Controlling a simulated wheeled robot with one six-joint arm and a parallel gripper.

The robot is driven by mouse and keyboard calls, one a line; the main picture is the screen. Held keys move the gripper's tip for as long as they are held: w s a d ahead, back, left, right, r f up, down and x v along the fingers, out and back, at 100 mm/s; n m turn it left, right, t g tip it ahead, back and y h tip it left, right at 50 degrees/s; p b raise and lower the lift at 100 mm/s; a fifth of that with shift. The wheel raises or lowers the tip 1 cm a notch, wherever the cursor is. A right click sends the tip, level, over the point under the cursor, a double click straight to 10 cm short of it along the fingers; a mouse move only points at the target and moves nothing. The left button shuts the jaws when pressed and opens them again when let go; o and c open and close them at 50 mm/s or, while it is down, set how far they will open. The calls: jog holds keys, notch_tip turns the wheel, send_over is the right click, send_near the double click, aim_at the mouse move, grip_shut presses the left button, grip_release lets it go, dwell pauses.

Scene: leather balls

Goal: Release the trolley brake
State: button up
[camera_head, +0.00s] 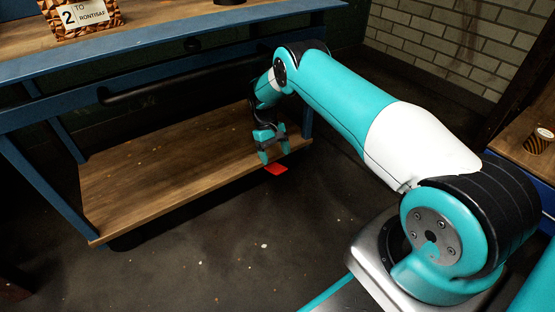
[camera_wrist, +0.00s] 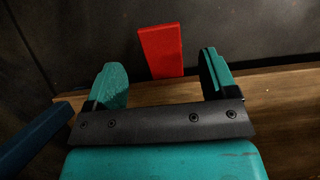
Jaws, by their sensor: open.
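The trolley is blue-framed with wooden shelves; its lower shelf (camera_head: 150,190) shows in the head view. A red brake pedal (camera_head: 276,169) sticks out by the front edge of the lower shelf near its right end. It also shows in the wrist view as a flat red plate (camera_wrist: 161,50). My gripper (camera_head: 272,158) points down at the shelf's front edge, close to the red pedal. In the wrist view my gripper (camera_wrist: 164,75) is open and empty, with the pedal beyond and between its fingertips. I cannot tell whether a finger touches the pedal.
A blue trolley post (camera_head: 306,118) stands just right of my gripper. A dark handle bar (camera_head: 165,88) runs under the upper shelf. A box with a "2" label (camera_head: 80,14) is on top. The dark floor (camera_head: 220,255) in front is clear. A striped cup (camera_head: 538,141) stands at right.

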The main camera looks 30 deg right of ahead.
jog(key=v, duration=0.3)
jog(key=shift+p, duration=0.35)
